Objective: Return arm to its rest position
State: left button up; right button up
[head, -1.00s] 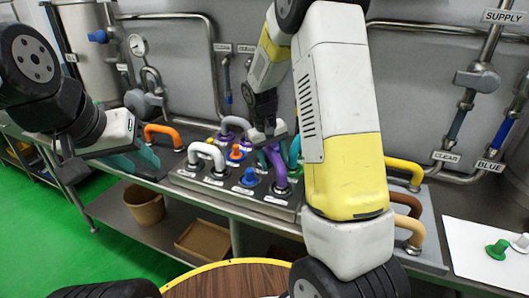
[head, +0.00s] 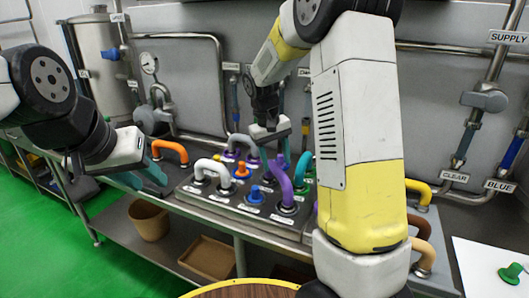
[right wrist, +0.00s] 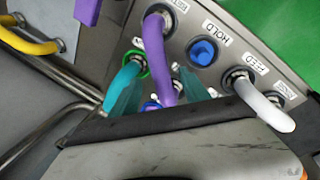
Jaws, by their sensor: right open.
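My left gripper (head: 143,173) hangs at the left in the head view, with its teal fingers apart and nothing between them. My right gripper (head: 271,150) points down over the hose panel (head: 240,206) and is empty. In the right wrist view its teal fingers (right wrist: 160,90) are apart, with a purple hose (right wrist: 158,60) behind the gap. The same purple hose (head: 281,180) arches on the panel below the gripper in the head view. My right arm's upper links hide the panel's right part.
The panel has white hoses (head: 212,170), a teal hose (head: 301,166) and a blue plug (head: 255,194). An orange hose (head: 170,147) stands by my left gripper. Yellow hose (head: 419,188) is right of my arm. A green plug (head: 511,273) lies on a white sheet (head: 470,262).

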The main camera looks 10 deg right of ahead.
jog(key=s+r+t+y, duration=0.1)
jog(key=s+r, duration=0.3)
jog(key=s, duration=0.4)
jog(key=s+a+r+m+t+y, duration=0.1)
jog(key=s+r+t+y, duration=0.1)
jog(key=s, duration=0.6)
jog(key=s+r+t+y, duration=0.1)
jog(key=s+r+t, duration=0.1)
jog(key=s+r, duration=0.5)
jog(key=shift+s+a+m+t, duration=0.15)
jog(key=shift+s+m+t, duration=0.15)
jog(key=shift+s+t, duration=0.15)
jog(key=shift+o, duration=0.3)
